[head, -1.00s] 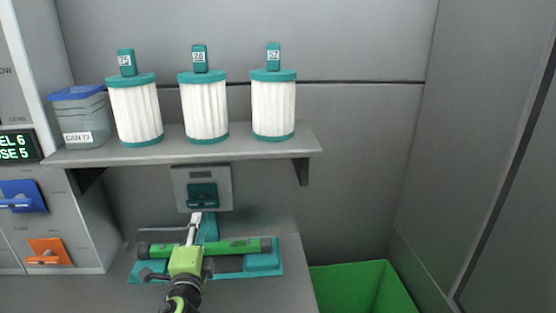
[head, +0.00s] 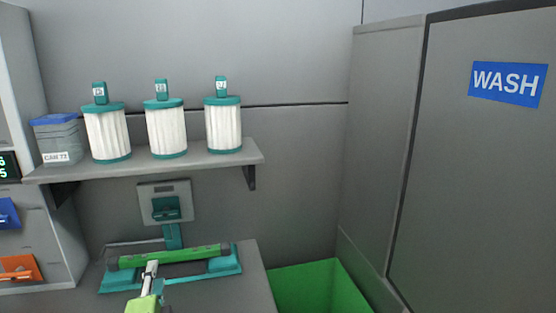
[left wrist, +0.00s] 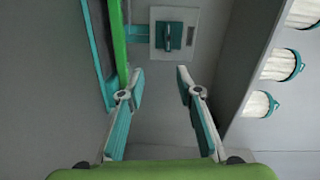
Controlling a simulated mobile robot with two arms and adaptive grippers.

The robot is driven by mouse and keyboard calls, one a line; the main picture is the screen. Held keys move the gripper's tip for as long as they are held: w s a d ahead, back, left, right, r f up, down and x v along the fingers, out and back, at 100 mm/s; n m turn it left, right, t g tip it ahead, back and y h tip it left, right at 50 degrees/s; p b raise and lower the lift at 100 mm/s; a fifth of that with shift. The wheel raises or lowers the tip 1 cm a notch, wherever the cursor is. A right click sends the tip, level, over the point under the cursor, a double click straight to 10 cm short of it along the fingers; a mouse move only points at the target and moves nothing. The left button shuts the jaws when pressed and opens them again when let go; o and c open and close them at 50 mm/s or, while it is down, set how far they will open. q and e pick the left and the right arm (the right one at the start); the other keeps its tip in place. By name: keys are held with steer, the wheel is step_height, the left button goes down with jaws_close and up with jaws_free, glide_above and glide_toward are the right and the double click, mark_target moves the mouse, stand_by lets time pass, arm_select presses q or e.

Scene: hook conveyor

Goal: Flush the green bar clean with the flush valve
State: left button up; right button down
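The green bar (head: 172,256) with dark ends lies across the teal cradle (head: 226,265) on the counter. It also shows as a green strip at the upper left of the left wrist view (left wrist: 119,45). A teal handle (head: 166,208) on a grey wall plate (head: 150,190) is behind the bar, perhaps the flush valve; it is also in the left wrist view (left wrist: 168,36). My left gripper (head: 151,267) is at the near side of the bar. In the wrist view its fingers (left wrist: 159,73) are spread and empty, the bar beside the left finger. My right gripper is out of view.
A shelf (head: 200,162) above the counter holds several white filters (head: 167,130) and a clear container (head: 59,140) with a blue lid. A green bin (head: 318,288) stands right of the counter. A grey panel with a WASH sign (head: 508,83) is at the right.

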arm_select(q)
steer(key=s+d+f+n+g+h, duration=0.25)
steer(key=s+f+n+g, duration=0.55)
steer(key=s+f, duration=0.85)
steer(key=s+d+f+n+g+h, duration=0.1)
steer(key=s+d+f+n+g, duration=0.15)
steer(key=s, duration=0.65)
steer(key=s+d+f+n+g+h, duration=0.1)
steer(key=s+d+f+g+h, duration=0.2)
steer(key=s, duration=0.7)
step_height(320, 180, down, 25)
steer(key=s+d+g+y, duration=0.1)
steer(key=s+y, duration=0.1)
steer(key=s+a+f+g, duration=0.1)
steer(key=s+a+f, duration=0.2)
steer(key=s+f, duration=1.3)
steer(key=shift+s+f, duration=0.15)
steer(key=shift+s, duration=0.1)
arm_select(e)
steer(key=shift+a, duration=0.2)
